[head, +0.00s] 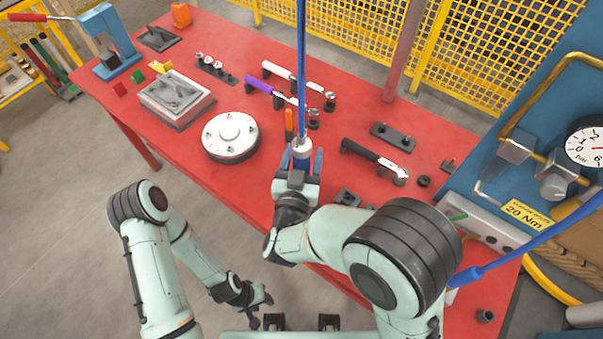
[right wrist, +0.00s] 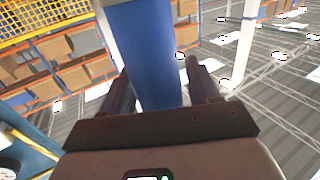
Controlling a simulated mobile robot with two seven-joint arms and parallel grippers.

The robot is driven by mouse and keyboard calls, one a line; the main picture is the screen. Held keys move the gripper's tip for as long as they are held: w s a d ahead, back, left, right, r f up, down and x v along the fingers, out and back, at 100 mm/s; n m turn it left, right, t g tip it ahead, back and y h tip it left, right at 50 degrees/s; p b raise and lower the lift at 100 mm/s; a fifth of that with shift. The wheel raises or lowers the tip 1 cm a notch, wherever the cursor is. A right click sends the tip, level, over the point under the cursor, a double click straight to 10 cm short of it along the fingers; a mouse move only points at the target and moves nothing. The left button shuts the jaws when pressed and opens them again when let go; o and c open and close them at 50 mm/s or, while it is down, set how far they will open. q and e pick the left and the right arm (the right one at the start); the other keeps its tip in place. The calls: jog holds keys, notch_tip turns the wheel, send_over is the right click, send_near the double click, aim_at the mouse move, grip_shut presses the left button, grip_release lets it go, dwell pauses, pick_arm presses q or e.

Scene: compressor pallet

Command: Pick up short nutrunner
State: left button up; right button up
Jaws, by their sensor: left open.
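A blue tool with a white collar (head: 302,147) hangs upright on a blue line above the red table's front edge; it looks like the short nutrunner. My right gripper (head: 301,165) has its fingers on either side of this tool. In the right wrist view the blue body (right wrist: 148,60) stands between the two dark fingers (right wrist: 160,95). Whether both fingers touch it cannot be made out. The tool's lower end is hidden behind my right gripper. My left gripper (head: 262,305) is open and empty, low in front of the table.
The red table (head: 330,65) holds a white round flange (head: 230,136), a grey block (head: 175,98), a blue press (head: 108,38) and several wrenches, including a black-handled one (head: 375,158). A gauge panel (head: 572,125) stands right. Yellow mesh fencing (head: 500,50) is behind.

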jog(key=c, duration=1)
jog(key=shift+r, duration=0.1)
jog(key=shift+w+r, duration=0.1)
